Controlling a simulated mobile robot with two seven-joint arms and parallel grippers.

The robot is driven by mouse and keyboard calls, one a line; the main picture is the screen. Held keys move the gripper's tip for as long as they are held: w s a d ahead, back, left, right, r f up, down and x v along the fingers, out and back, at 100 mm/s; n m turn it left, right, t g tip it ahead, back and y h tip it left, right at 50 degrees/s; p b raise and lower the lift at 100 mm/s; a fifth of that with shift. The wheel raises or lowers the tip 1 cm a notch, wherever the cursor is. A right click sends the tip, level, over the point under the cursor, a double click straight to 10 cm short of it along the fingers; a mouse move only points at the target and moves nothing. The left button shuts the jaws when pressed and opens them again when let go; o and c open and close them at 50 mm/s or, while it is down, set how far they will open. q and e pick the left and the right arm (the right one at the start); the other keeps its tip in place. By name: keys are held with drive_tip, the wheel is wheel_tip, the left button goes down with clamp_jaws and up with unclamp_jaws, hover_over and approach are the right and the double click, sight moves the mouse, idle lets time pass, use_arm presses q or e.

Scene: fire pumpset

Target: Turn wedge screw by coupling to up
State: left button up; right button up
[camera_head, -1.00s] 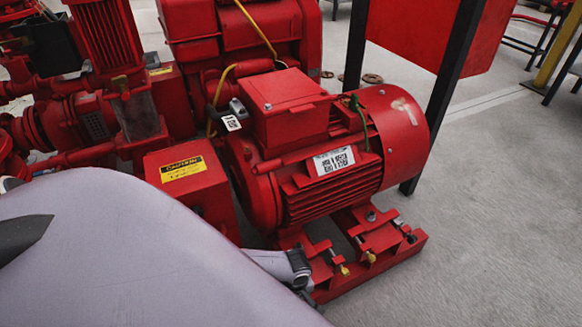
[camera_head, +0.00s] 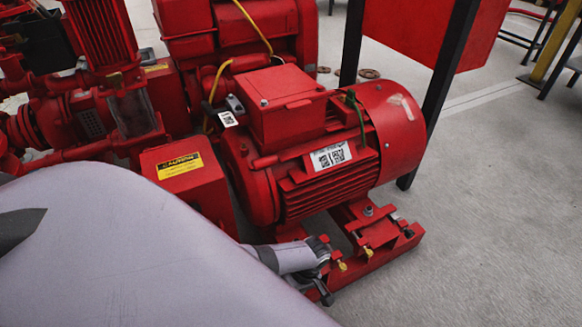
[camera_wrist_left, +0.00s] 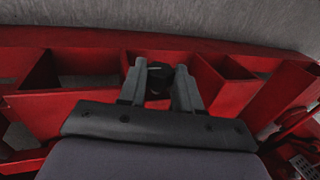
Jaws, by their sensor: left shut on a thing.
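In the wrist view, a small dark screw head (camera_wrist_left: 159,72), which I take to be the wedge screw, sits between the two grey fingers of my left gripper (camera_wrist_left: 160,82). The fingers are shut on it, close to the red base frame (camera_wrist_left: 84,104). In the head view, my left gripper (camera_head: 322,268) is low beside the near end of the motor base (camera_head: 352,268), below the red motor (camera_head: 328,185). The fingertips and the screw are hard to make out there. My right gripper is not in view.
A red coupling box with a yellow label (camera_head: 186,176) stands left of the motor. Pump parts fill the upper left. Grey floor (camera_head: 480,230) is open on the right. My arm covers the lower left.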

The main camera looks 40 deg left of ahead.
use_arm(q)
drive_tip(key=o, duration=0.9)
drive_tip(key=shift+d+r, duration=0.1)
drive_tip(key=shift+d, duration=0.3)
drive_tip(key=shift+o, duration=0.7)
drive_tip(key=shift+a, duration=0.15)
drive_tip(key=shift+r+p, duration=0.3)
drive_tip(key=shift+r, duration=0.05)
drive_tip(key=p+v, duration=0.4)
drive_tip(key=v, duration=0.2)
drive_tip(key=shift+r, duration=0.2)
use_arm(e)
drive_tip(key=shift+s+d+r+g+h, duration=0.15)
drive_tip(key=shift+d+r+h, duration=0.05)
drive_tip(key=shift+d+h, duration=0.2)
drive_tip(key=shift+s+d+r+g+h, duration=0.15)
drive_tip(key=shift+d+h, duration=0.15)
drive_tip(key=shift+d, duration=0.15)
use_arm(q)
drive_tip(key=shift+w, duration=0.15)
